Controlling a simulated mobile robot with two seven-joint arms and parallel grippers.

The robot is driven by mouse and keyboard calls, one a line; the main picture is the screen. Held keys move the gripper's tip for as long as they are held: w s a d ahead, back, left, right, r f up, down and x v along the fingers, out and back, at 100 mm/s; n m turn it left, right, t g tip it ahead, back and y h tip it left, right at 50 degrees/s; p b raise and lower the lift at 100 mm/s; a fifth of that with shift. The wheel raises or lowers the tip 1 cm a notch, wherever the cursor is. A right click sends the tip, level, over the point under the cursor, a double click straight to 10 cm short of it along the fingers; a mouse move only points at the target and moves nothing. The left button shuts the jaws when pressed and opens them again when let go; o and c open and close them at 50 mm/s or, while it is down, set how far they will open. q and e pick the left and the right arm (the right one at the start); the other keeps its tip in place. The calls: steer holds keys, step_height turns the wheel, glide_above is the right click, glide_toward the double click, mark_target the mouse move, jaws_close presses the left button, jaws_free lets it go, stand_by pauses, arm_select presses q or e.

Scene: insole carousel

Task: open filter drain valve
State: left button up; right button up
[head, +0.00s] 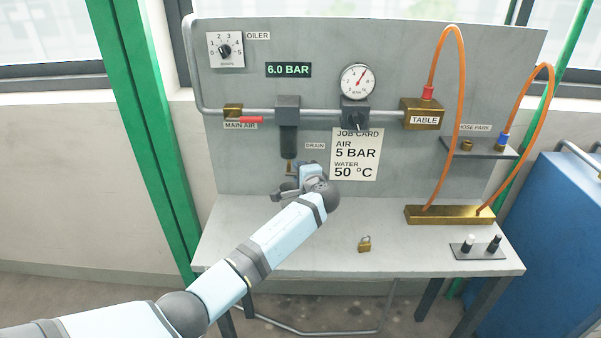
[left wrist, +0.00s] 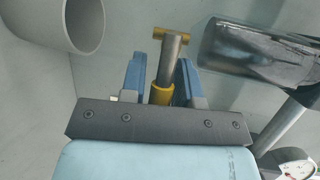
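The filter (head: 288,140) hangs on the panel's pipe as a dark bowl under a grey block. The brass drain valve (head: 289,165) shows below it, beside the DRAIN label (head: 315,146), its lower part hidden by my gripper. My left gripper (head: 297,180) is at the drain valve, just below the bowl. In the left wrist view, my left gripper's blue fingers (left wrist: 160,78) stand apart on either side of a brass and grey stem with a brass crossbar (left wrist: 171,33). I cannot tell whether they press on it. My right gripper is not in view.
The job card (head: 355,155) is right of my gripper. The MAIN AIR valve (head: 234,111) has a red lever. The display (head: 288,70) reads 6.0 BAR. Orange hoses (head: 461,110) loop at right.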

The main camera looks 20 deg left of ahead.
arm_select(q)
jaws_close()
steer(key=shift+f, duration=0.1)
steer(key=a+f+m+t, duration=0.1)
steer(key=m+t, duration=0.1)
steer(key=m, duration=0.4)
steer(key=a+f+m+t, duration=0.1)
steer(key=m+t, duration=0.1)
steer(key=m, duration=0.4)
steer(key=s+a+f+m+t+b, duration=0.1)
steer(key=m+t, duration=0.2)
steer(key=m, duration=0.3)
steer(key=shift+a+m+y, duration=0.2)
steer(key=shift+m+y, duration=0.1)
steer(key=shift+y, duration=0.1)
steer(key=shift+m+t+h, duration=0.3)
steer(key=shift+m, duration=0.1)
steer(key=shift+a, duration=0.1)
